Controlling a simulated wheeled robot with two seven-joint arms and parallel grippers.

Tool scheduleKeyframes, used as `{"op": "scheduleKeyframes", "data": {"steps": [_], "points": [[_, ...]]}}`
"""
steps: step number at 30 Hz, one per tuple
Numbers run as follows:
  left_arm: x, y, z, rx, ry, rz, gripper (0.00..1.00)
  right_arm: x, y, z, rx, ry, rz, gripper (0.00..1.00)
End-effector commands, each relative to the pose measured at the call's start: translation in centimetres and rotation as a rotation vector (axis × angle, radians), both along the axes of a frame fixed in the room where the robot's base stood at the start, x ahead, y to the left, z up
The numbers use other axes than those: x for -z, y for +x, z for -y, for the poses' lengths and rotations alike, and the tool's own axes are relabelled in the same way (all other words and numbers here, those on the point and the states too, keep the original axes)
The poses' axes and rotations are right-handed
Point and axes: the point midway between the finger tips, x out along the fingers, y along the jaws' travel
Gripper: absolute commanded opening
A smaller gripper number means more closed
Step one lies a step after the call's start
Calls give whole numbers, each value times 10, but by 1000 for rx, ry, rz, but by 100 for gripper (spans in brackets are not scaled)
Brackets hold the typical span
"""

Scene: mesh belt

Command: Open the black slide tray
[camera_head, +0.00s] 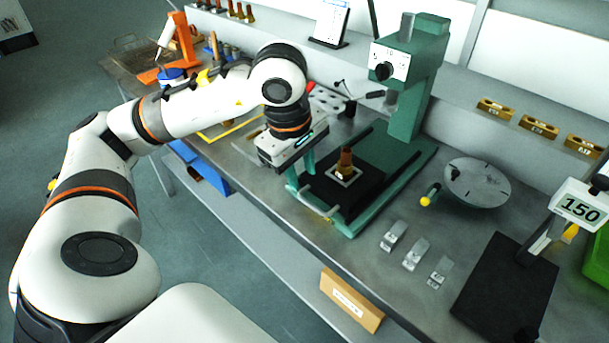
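The black slide tray (350,198) sits low in the green press-like machine (402,125). A brass-coloured piece on a pale square plate (344,172) stands on it. A pale bar handle (313,204) runs along the tray's front left edge. My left gripper (301,172) reaches in from the left and points down beside the tray's left end, close to the handle. Its two greenish fingers look apart with nothing between them. I cannot tell whether a fingertip touches the handle or tray. My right gripper is not in view.
A round metal plate (477,182) and small metal blocks (414,254) lie right of the machine. A black platform (505,287) with a 150 sign stands at the right. Blue bins (205,168) hang below the bench edge. Floor in front is clear.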

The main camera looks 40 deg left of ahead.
Motion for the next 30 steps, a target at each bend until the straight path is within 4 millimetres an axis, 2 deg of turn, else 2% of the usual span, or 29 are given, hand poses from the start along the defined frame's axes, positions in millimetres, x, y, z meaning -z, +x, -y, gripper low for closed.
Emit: {"op": "scheduleKeyframes", "data": {"steps": [3,9,30], "points": [[-21,-3,0,1,-1,5,31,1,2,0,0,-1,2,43],[-38,-7,0,0,0,2,31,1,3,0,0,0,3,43],[-39,-7,-1,0,0,0,31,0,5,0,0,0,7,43]]}}
